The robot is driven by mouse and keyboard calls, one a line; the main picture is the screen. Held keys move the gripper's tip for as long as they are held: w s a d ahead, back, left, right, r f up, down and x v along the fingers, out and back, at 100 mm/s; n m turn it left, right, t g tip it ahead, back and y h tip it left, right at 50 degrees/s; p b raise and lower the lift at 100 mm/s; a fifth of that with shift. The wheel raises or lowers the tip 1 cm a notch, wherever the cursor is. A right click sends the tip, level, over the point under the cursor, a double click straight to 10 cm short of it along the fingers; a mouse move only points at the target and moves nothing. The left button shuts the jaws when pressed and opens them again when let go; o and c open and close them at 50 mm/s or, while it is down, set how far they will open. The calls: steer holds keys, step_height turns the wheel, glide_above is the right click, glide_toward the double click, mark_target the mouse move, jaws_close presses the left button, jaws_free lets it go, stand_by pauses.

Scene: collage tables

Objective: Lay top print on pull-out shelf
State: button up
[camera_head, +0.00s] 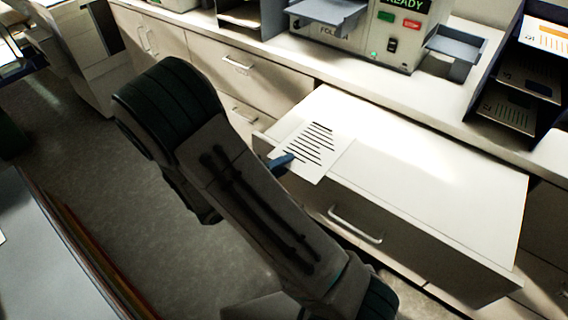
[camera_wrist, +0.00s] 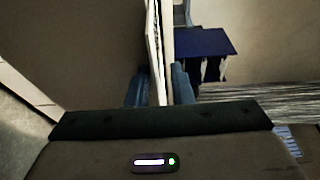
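The print (camera_head: 308,143), a white sheet with several dark lines, is at the left end of the pull-out shelf (camera_head: 430,185) in the head view. The white shelf top is drawn out over a drawer front. A blue finger of my gripper (camera_head: 281,162) is at the print's lower left edge. In the wrist view, the two blue fingers of my gripper (camera_wrist: 160,88) stand close on either side of a thin pale sheet, the print (camera_wrist: 155,50), seen nearly edge-on. I cannot tell whether the print touches the shelf.
A machine (camera_head: 352,35) with trays and green and red buttons stands on the counter behind. A dark rack (camera_head: 515,85) holding sheets is at the right. The shelf's middle and right are bare. A grey table (camera_head: 45,255) is at the lower left.

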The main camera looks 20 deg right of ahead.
steer(key=shift+a, duration=0.1)
steer(key=b+v, duration=0.1)
steer(key=v, duration=1.2)
steer(key=shift+s+a, duration=0.2)
steer(key=shift+a, duration=0.1)
steer(key=s+d+r+n+g+y, duration=0.1)
steer(key=s+d+r+n+y, duration=0.2)
steer(key=n, duration=0.7)
steer(key=s+d+r+n+g+y, duration=0.1)
steer(key=s+d+r+n+y, duration=0.2)
steer(key=d+n+y, duration=0.2)
steer(key=s+d+r+n+y, duration=0.3)
steer(key=n+y, duration=0.6)
steer(key=n, duration=0.8)
steer(key=shift+s+d+r+g, duration=0.35)
steer(key=shift+d+r, duration=0.2)
steer(key=shift+d, duration=0.45)
